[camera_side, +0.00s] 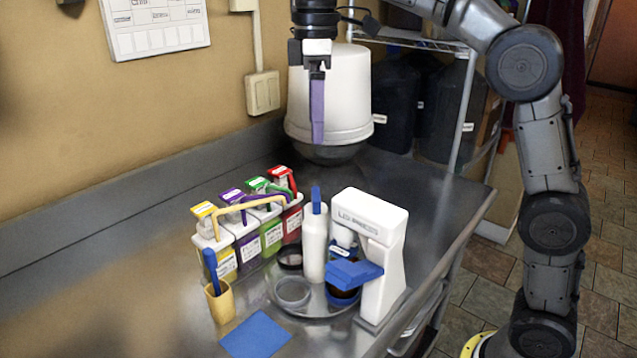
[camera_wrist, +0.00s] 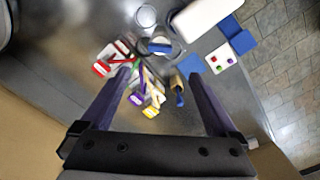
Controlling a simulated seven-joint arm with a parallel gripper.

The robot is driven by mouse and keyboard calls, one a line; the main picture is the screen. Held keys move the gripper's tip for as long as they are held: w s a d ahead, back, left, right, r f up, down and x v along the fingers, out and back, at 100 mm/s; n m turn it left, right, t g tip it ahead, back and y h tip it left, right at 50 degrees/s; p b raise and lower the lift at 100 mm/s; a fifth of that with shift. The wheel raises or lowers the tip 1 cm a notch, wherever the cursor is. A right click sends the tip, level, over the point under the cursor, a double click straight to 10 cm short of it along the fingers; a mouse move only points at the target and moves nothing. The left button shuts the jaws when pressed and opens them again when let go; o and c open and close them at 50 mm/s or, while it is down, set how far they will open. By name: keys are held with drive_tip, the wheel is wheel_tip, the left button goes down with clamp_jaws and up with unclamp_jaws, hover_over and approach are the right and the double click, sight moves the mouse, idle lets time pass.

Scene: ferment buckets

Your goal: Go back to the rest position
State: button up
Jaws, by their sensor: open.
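My gripper (camera_side: 317,138) hangs high above the back of the steel counter, fingers pointing down, clear of everything on it. In the wrist view its two purple fingers (camera_wrist: 160,74) stand wide apart with nothing held between them. Below lies a row of small buckets with coloured fronts and lids: yellow (camera_side: 226,262), purple (camera_side: 249,250), green (camera_side: 271,236) and red (camera_side: 292,224). Bent handles rise over them, one of them pale yellow. In the side view the gripper appears in front of a large upturned white bucket (camera_side: 330,90); the gap between them cannot be told.
A tan cup (camera_side: 220,303) holds a blue-handled tool. A round tray (camera_side: 315,309) carries dishes and a white bottle (camera_side: 315,245). A white press (camera_side: 382,250) with a blue lever stands right. A blue mat (camera_side: 255,335) lies in front. The left counter is clear.

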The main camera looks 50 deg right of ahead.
drive_tip(key=s+d+r+m+t, duration=0.1)
drive_tip(key=s+d, duration=0.1)
drive_tip(key=s, duration=0.5)
drive_tip(key=s+d+r+m+t, duration=0.1)
drive_tip(key=s+d+r, duration=0.1)
drive_tip(key=s, duration=0.5)
drive_tip(key=s+f+m+t, duration=0.1)
drive_tip(key=s+f+m, duration=0.2)
drive_tip(key=f, duration=0.6)
drive_tip(key=s+f+m+t, duration=0.2)
drive_tip(key=s+f+m, duration=0.2)
drive_tip(key=f, duration=0.5)
drive_tip(key=s+d, duration=0.1)
drive_tip(key=s, duration=0.1)
drive_tip(key=shift+s+f+t, duration=0.3)
